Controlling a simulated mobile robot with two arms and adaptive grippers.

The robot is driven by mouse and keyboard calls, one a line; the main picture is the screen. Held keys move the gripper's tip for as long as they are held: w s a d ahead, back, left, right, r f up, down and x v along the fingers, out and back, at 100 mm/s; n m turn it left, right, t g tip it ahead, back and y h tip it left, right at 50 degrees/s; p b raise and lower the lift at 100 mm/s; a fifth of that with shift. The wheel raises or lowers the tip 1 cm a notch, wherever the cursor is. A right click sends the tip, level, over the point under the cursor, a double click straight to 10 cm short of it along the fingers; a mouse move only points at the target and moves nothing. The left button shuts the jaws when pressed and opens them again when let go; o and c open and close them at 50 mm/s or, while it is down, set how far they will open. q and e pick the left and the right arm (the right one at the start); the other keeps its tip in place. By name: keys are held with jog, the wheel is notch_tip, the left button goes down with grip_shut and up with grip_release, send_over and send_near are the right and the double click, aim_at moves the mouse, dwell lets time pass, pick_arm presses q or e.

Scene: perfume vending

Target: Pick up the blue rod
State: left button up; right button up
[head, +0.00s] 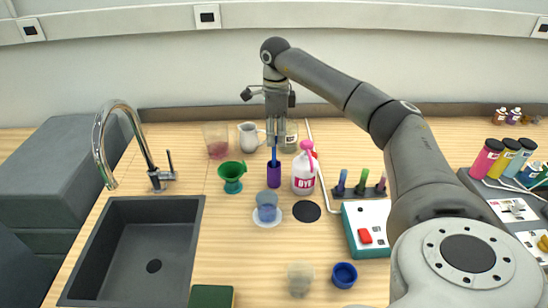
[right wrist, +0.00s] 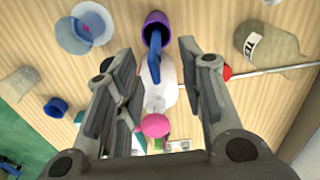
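The blue rod (head: 274,154) stands upright in a purple cup (head: 273,176) on the wooden counter. My right gripper (head: 276,138) points down directly above the cup, with its fingers at the rod's upper part. In the right wrist view the rod (right wrist: 154,62) lies between the two spread fingers of the gripper (right wrist: 156,52), with a gap on each side. The right gripper is open and holds nothing. The cup (right wrist: 157,25) is beyond the fingertips. The rod's lower end is hidden in the cup. My left gripper is not in view.
A white dye bottle (head: 304,176) with a pink top stands close right of the cup. A green funnel-like cup (head: 232,177) is to its left, a blue-grey cup (head: 267,205) in front. A white jug (head: 249,138) is behind. A sink (head: 118,265) lies at left.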

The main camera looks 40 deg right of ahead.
aim_at(274, 149)
jog(key=f, duration=0.1)
jog(key=f+p, duration=0.1)
jog(key=f, duration=0.2)
jog(key=shift+a+f+p, duration=0.15)
jog(key=shift+a+p, duration=0.15)
jog(key=shift+a, duration=0.05)
jog(key=shift+f, duration=0.65)
grip_shut()
